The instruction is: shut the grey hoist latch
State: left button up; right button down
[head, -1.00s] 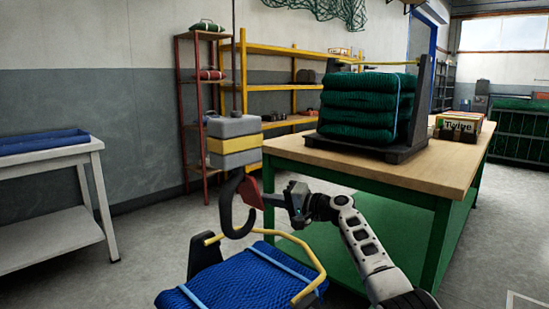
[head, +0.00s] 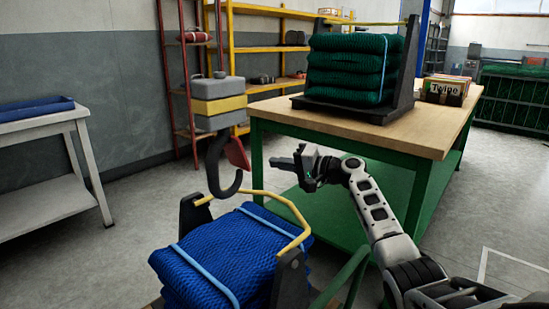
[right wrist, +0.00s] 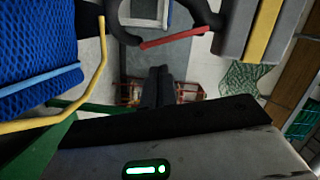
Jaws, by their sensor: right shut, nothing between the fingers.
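The hoist block (head: 219,102) is grey with a yellow band and hangs at the left of the head view. Below it is a black hook (head: 213,170) with a red latch (head: 237,154); no grey latch shows. The latch slants across the hook's mouth, its lower end near the hook tip; I cannot tell if they touch. In the right wrist view the latch (right wrist: 172,39) is a red bar spanning between the black hook parts. My right gripper (head: 277,162) is shut and empty, right of the latch with a gap. Its closed fingers (right wrist: 157,82) show there too. My left gripper is out of view.
Under the hook is a blue net bundle (head: 215,262) in a cradle with a yellow bail (head: 290,211); I cannot tell if the bail sits in the hook. A wood-topped green bench (head: 285,112) with green nets (head: 350,68) stands behind my right arm.

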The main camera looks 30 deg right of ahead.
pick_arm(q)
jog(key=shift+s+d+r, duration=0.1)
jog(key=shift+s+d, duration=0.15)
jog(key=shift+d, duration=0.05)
pick_arm(e)
jog(key=shift+v, duration=1.65)
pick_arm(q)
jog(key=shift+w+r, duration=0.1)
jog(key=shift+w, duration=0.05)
pick_arm(e)
jog(key=shift+a, duration=0.1)
